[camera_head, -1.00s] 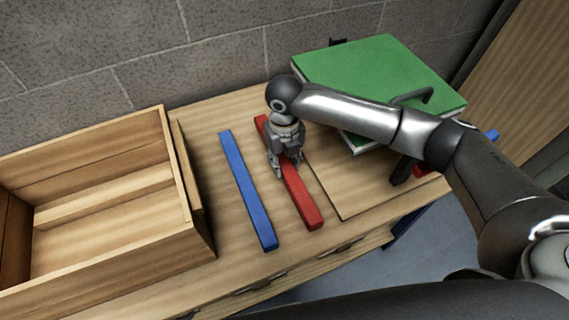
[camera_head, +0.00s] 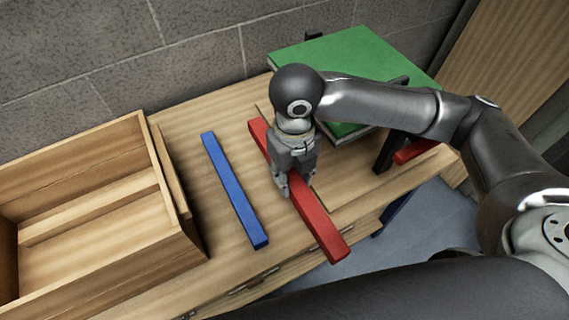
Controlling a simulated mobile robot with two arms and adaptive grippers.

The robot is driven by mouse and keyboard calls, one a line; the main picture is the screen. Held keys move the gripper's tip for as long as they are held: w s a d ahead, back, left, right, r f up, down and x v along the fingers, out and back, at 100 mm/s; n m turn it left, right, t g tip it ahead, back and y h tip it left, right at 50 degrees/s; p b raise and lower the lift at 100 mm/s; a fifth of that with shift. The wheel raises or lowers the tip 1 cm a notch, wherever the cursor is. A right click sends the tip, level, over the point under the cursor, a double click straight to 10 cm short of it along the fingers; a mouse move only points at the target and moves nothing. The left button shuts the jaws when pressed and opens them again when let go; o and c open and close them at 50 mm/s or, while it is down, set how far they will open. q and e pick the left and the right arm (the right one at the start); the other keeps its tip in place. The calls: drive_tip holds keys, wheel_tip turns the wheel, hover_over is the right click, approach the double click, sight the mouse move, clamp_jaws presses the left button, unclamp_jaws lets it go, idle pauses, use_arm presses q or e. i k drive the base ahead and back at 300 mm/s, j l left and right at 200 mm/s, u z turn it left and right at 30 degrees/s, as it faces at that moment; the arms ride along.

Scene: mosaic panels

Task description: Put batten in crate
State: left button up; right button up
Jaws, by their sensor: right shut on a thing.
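A red batten (camera_head: 319,224) is in my right gripper (camera_head: 294,188), which is shut around its middle from above. The batten appears larger than before and seems raised above the table. A blue batten (camera_head: 234,190) lies flat on the table to its left. The open wooden crate (camera_head: 172,185) stands at the left, with a wooden strip (camera_head: 90,210) across its inside. Another red piece (camera_head: 414,152) shows partly at the right, behind a dark upright part. My left gripper is not in view.
A green-topped panel or box (camera_head: 350,65) stands at the back right, near the grey block wall (camera_head: 120,45). The wooden table (camera_head: 185,125) has bare room around the blue batten. Its front edge has handles below.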

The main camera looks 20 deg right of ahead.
sight(104, 258)
drive_tip(key=k+l, duration=0.15)
drive_tip(key=k, duration=0.35)
drive_tip(key=k+l, duration=0.15)
drive_tip(key=k, duration=0.3)
